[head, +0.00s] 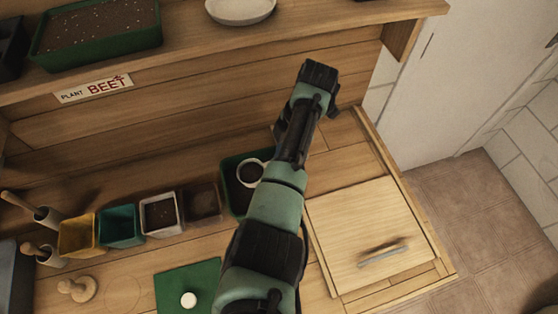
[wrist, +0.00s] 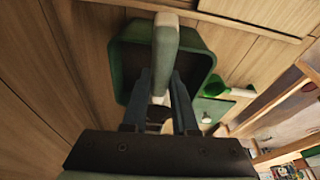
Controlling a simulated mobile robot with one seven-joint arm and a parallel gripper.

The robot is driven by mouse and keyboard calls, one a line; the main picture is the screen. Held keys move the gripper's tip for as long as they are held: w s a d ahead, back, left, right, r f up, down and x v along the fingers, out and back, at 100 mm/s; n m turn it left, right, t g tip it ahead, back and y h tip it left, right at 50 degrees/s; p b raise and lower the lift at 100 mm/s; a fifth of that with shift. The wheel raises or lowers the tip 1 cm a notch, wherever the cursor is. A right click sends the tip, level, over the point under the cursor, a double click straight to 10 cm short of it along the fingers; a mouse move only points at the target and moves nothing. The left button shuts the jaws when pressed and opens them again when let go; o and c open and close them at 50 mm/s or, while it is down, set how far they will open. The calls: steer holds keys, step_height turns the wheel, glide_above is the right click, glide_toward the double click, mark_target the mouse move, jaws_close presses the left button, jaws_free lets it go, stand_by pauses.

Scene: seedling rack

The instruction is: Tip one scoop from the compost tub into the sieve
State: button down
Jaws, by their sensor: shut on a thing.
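The compost tub is a dark green tub (head: 229,201) right of the pots; it also shows behind my gripper in the wrist view (wrist: 207,67). My gripper (wrist: 162,76) is over the tub, its fingers shut on the scoop's pale grey-green handle (wrist: 165,42). In the head view my arm hides the fingers and handle. A round pale-rimmed cup, which looks like the scoop's bowl (head: 250,173), shows beside my arm over the tub, dark inside. I cannot tell how much compost is in it. I cannot make out a sieve for certain.
Yellow (head: 78,236), teal (head: 120,228), white (head: 161,214) and brown (head: 203,203) pots stand left of the tub. A green mat (head: 180,277) lies in front. A pale board (head: 365,225) lies to the right. A shelf above holds a soil tray (head: 100,52) and white dish (head: 240,10).

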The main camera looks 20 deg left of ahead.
steer(key=shift+g+y, duration=0.5)
steer(key=shift+y, duration=0.1)
steer(key=shift+a+v, duration=0.1)
steer(key=shift+v, duration=1)
steer(key=shift+a+v, duration=0.15)
steer(key=shift+v, duration=0.95)
steer(key=shift+s+r, duration=0.1)
steer(key=c, duration=1.4)
jaws_free()
jaws_close()
